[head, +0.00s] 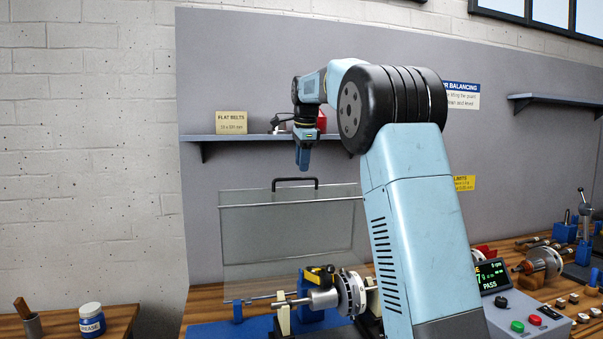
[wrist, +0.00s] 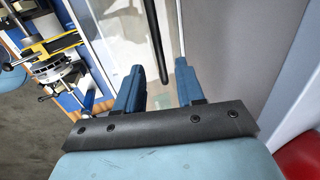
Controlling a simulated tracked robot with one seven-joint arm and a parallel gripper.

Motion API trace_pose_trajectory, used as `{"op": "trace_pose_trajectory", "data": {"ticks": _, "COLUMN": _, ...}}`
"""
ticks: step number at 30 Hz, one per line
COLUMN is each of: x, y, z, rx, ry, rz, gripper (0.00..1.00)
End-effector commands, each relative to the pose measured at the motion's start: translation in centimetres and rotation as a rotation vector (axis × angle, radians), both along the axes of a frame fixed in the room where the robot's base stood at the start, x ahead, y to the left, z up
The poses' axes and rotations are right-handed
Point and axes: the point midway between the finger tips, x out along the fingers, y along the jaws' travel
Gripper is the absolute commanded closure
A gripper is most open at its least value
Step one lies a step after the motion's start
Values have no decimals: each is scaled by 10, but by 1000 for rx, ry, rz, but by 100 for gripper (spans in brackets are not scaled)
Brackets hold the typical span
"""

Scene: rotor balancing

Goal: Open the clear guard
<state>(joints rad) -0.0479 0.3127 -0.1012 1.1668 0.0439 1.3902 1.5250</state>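The clear guard (head: 290,235) is a see-through panel standing upright behind the rotor (head: 350,292), with a black handle (head: 295,181) on its top edge. My gripper (head: 303,166) points down just above the handle, with a small gap between them in the head view. In the wrist view my gripper (wrist: 158,72) has its two blue fingers apart and nothing between them is held. The handle (wrist: 154,40) is a dark bar that runs in line with the gap between the fingertips. Part of the guard's right side is hidden behind my arm.
The balancing stand (head: 309,299) with its rotor shaft is on the bench below. A shelf (head: 240,137) with a flat-belts box (head: 231,122) is on the wall behind my gripper. A control box (head: 520,315) with a display reading PASS is at the right. Air left of the guard is free.

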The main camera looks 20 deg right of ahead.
Motion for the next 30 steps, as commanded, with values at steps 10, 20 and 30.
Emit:
{"op": "trace_pose_trajectory", "data": {"ticks": 10, "x": 10, "y": -1, "z": -35, "rx": -1, "ry": -1, "rz": -1, "gripper": 62}}
{"op": "trace_pose_trajectory", "data": {"ticks": 20, "x": 11, "y": -1, "z": -38, "rx": -1, "ry": -1, "rz": -1, "gripper": 62}}
{"op": "trace_pose_trajectory", "data": {"ticks": 30, "x": 11, "y": -1, "z": -38, "rx": -1, "ry": -1, "rz": -1, "gripper": 93}}
